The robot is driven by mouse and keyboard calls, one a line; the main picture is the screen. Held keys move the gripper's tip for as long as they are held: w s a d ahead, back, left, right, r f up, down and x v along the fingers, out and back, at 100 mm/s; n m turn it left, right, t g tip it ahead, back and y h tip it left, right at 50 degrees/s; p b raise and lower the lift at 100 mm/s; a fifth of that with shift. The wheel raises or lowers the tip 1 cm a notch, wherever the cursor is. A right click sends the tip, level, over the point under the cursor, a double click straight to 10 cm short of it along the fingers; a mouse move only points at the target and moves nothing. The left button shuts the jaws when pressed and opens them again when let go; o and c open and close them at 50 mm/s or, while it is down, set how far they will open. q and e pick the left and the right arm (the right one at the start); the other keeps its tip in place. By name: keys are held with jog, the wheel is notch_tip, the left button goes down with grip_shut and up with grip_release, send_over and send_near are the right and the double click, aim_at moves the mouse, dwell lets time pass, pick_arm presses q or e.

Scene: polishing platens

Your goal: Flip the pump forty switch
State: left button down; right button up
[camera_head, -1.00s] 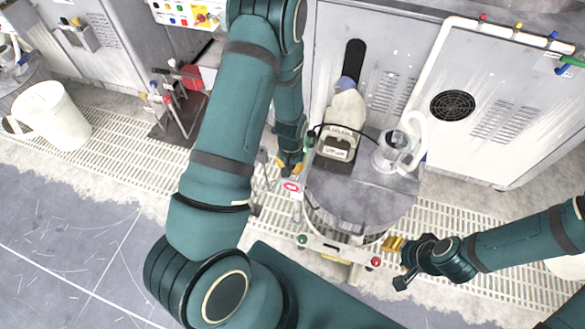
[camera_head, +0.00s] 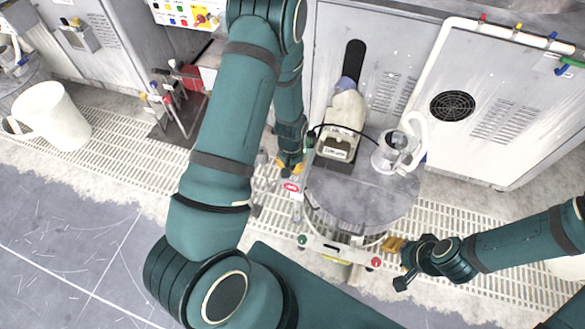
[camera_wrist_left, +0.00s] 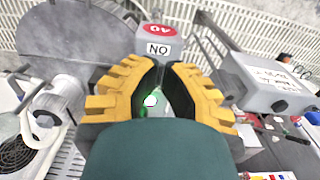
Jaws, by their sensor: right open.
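The pump forty switch box is a grey box with a red oval "40" sign (camera_head: 291,187) at the left edge of the round grey platen cart. In the left wrist view the "40" sign (camera_wrist_left: 158,30) appears upside down, above a white "ON" label (camera_wrist_left: 158,49). My left gripper (camera_head: 288,166) is just behind the sign in the head view. In the wrist view its yellow fingers (camera_wrist_left: 160,68) look closed at the tips, in front of the box. A green-ringed white spot shows between them. The switch lever is not clear. My right gripper (camera_head: 394,244) is open and empty at the cart's front right.
Grey cabinets (camera_head: 500,105) stand behind. In the wrist view a grey labelled box (camera_wrist_left: 270,82) is close at the right.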

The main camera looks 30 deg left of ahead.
pick_arm(q)
jog(key=shift+f+b, duration=0.4)
jog(key=shift+f, duration=1.05)
dwell(0.7)
jog(key=shift+r, duration=0.1)
notch_tip(320, 180, up, 7)
jog(key=p, duration=0.5)
dwell(0.4)
dwell(0.4)
jog(key=s+d+r+h, duration=0.1)
jog(key=s+d+h, duration=0.1)
jog(key=s+d, duration=0.3)
jog(key=s+d+r+m+t+h, duration=0.1)
jog(key=s+d, duration=0.4)
jog(key=d, duration=0.7)
jog(key=shift+s+d+r+t+h, duration=0.2)
jog(key=shift+d+r+t+h, duration=0.15)
jog(key=shift+h, duration=0.15)
jog(key=c, duration=1.7)
grip_release()
jog(key=shift+a+f, duration=0.1)
jog(key=shift+a, duration=0.05)
grip_shut()
